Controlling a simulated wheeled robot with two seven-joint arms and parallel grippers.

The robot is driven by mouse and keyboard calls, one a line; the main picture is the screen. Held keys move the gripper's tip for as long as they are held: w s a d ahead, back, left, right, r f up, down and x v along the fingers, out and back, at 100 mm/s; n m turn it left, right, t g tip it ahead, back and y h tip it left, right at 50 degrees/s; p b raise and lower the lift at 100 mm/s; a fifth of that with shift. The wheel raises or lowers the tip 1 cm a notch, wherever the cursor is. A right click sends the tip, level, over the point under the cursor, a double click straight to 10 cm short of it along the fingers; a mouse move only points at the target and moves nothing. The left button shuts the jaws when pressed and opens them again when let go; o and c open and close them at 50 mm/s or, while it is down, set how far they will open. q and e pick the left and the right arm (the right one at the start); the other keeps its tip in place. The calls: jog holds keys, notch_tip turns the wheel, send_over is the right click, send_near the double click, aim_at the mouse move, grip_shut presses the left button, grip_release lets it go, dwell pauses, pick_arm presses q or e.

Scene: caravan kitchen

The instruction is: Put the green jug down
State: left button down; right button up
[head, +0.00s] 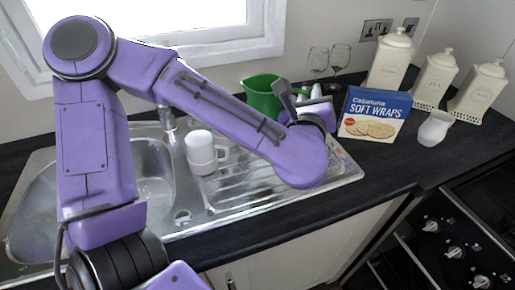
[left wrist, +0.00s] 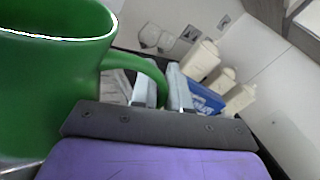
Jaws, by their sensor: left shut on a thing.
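The green jug (head: 262,92) shows in the head view behind my left forearm, over the far side of the sink's drainboard. In the left wrist view the jug (left wrist: 50,85) is large at the left, upright, with its handle reaching right. My left gripper (left wrist: 166,90) is shut on that handle. In the head view my left gripper (head: 290,98) is at the jug's right side, partly hidden by my wrist. I cannot tell whether the jug's base touches the surface. My right gripper is not in view.
A white mug (head: 200,152) stands on the steel sink unit (head: 345,170). A soft wraps box (head: 374,114), a white cup (head: 435,128), wine glasses (head: 318,60) and several cream canisters (head: 390,60) stand to the right. Dark worktop (head: 400,165) is clear before the box.

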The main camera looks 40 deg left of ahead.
aim_at(298, 89)
pick_arm(q)
jog(key=s+a+r+p, duration=0.1)
jog(key=p, duration=0.1)
jog(key=s+a+p, duration=0.1)
jog(key=p, duration=0.2)
jog(key=shift+s+r+g+y, duration=0.15)
jog(key=shift+r+g+y, duration=0.15)
jog(key=shift+r+y, duration=0.1)
jog(key=w+a+f+p, duration=0.1)
jog(key=w+f, duration=0.2)
jog(key=f, duration=0.1)
jog(key=w+a+f+p, duration=0.1)
jog(key=w+f, duration=0.3)
jog(key=w+a+f+p, duration=0.1)
jog(key=w+f+p, duration=0.1)
jog(key=w+f, duration=0.2)
jog(key=shift+w+a+f, duration=0.15)
jog(key=shift+w+f, duration=0.1)
jog(key=shift+f, duration=0.2)
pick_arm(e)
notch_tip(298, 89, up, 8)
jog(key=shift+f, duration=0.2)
